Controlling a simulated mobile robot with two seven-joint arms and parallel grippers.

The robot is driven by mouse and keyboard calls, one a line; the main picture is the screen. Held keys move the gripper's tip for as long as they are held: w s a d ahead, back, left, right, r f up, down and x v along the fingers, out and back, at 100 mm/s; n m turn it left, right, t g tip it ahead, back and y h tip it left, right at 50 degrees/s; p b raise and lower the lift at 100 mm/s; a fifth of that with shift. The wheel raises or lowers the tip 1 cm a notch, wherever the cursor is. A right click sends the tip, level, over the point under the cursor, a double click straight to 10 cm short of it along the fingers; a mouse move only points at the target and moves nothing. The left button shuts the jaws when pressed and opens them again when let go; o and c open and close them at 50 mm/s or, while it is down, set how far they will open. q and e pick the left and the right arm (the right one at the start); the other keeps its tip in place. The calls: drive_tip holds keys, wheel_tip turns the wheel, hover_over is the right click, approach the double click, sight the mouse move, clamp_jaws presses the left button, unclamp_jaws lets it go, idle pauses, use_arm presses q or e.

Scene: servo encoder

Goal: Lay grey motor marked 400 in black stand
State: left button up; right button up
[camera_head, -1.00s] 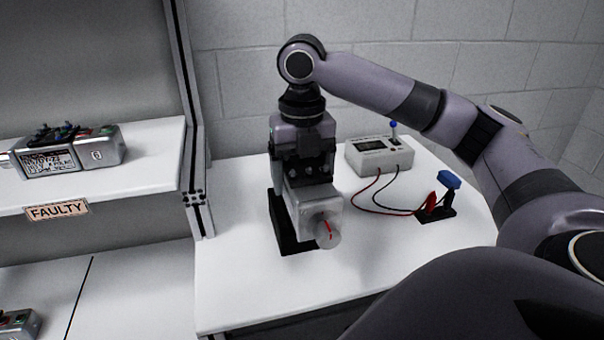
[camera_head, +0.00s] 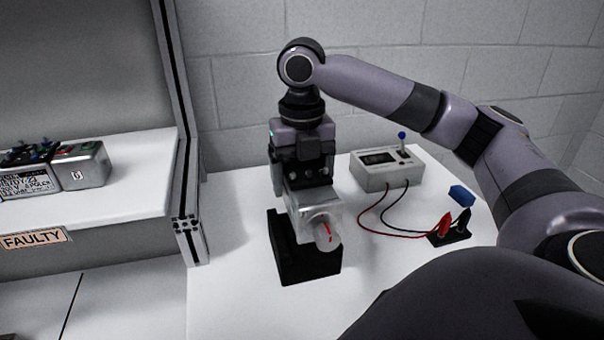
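A grey motor (camera_head: 314,205) with a round disc bearing a red mark on its front end hangs under my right gripper (camera_head: 310,180). The gripper points down with its fingers around the motor's upper part and appears shut on it. No 400 marking is readable on this motor. My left gripper is not in view.
A white meter box (camera_head: 386,175) with a blue-tipped lever stands behind right, its wires running to a black holder with red and black clips (camera_head: 449,228). A blue piece (camera_head: 461,195) lies near it.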

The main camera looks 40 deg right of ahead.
drive_tip(key=shift+f, duration=2.35)
drive_tip(key=shift+f, duration=1.45)
drive_tip(key=o, duration=1.4)
drive_tip(key=shift+s+a+f, duration=0.1)
drive_tip(key=shift+f, duration=0.05)
wheel_tip(320, 180, up, 8)
drive_tip(key=shift+f, duration=0.2)
